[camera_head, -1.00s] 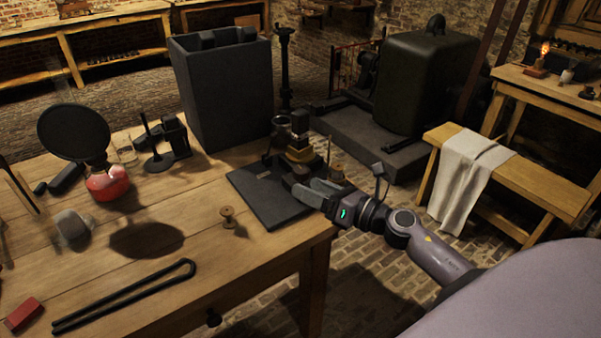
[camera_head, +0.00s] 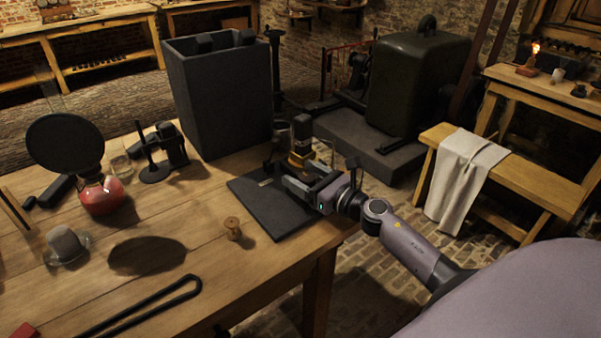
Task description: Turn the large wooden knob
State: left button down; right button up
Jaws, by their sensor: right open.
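A small turned wooden piece, like a spool or knob (camera_head: 232,228), stands on the table left of a dark slab (camera_head: 272,212). At the slab's back right stands a device with a dark upright cylinder and an amber-brown band (camera_head: 300,150). I cannot tell which of these is the large wooden knob. My right gripper (camera_head: 297,178) reaches in from the right over the slab. Its fingers are apart, just in front of the device, and partly hide its lower part. I cannot tell whether they touch it. My left gripper is not in view.
A tall dark box (camera_head: 218,100) stands behind the slab. A black stand (camera_head: 160,155), a red lamp with a round dark disc (camera_head: 100,195) and a black looped rod (camera_head: 150,305) are on the left. Bare tabletop lies around the wooden piece.

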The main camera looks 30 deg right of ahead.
jog(key=shift+w+a, duration=0.2)
jog(key=shift+w, duration=0.35)
jog(key=c, duration=1)
jog(key=shift+o, duration=0.2)
jog(key=shift+r+m+h+p, duration=0.15)
jog(key=shift+m+h+p, duration=0.55)
jog(key=shift+h+p, duration=0.2)
jog(key=shift+d+m+t+h+p, duration=0.2)
jog(key=shift+m+h, duration=0.25)
jog(key=shift+h, duration=0.35)
jog(key=shift+d+m+t+h+p, duration=0.1)
jog(key=shift+m+h+p, duration=0.3)
jog(key=shift+h, duration=0.4)
jog(key=o, duration=1)
jog(key=shift+c, duration=0.2)
